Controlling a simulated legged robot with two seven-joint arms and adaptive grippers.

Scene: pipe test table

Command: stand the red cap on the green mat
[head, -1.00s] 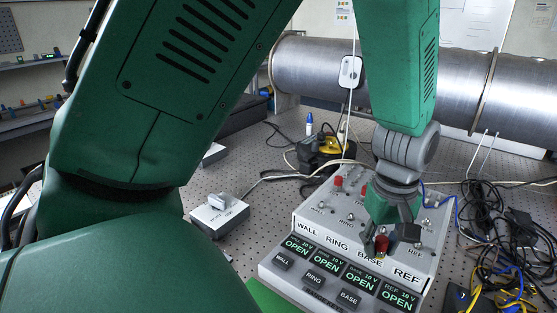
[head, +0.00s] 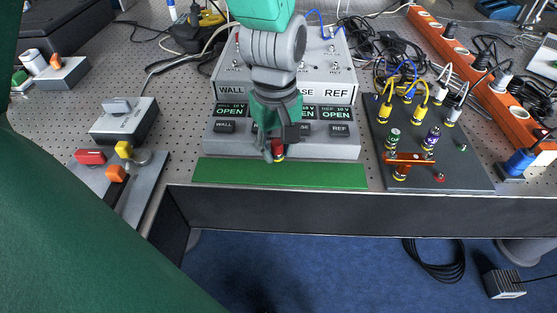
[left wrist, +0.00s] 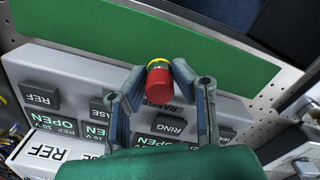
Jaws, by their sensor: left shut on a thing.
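The red cap (head: 279,147), with a yellow band at one end, is between the fingertips of my left gripper (head: 275,152). In the left wrist view the cap (left wrist: 160,87) shows clearly, gripped by both fingers (left wrist: 159,72). The green mat (head: 325,175) is a flat strip along the table's front edge; it also shows in the left wrist view (left wrist: 215,58). The gripper holds the cap over the front of the grey console, close to the mat's back edge. I cannot tell the exact height of the cap above the mat. My right gripper is not in view.
The console (head: 225,141) with labelled buttons and displays stands right behind the mat. A dark board (head: 455,165) with several coloured connectors lies to the right, beside an orange power strip (head: 485,75). Grey switch boxes (head: 130,128) stand to the left. The mat's surface is clear.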

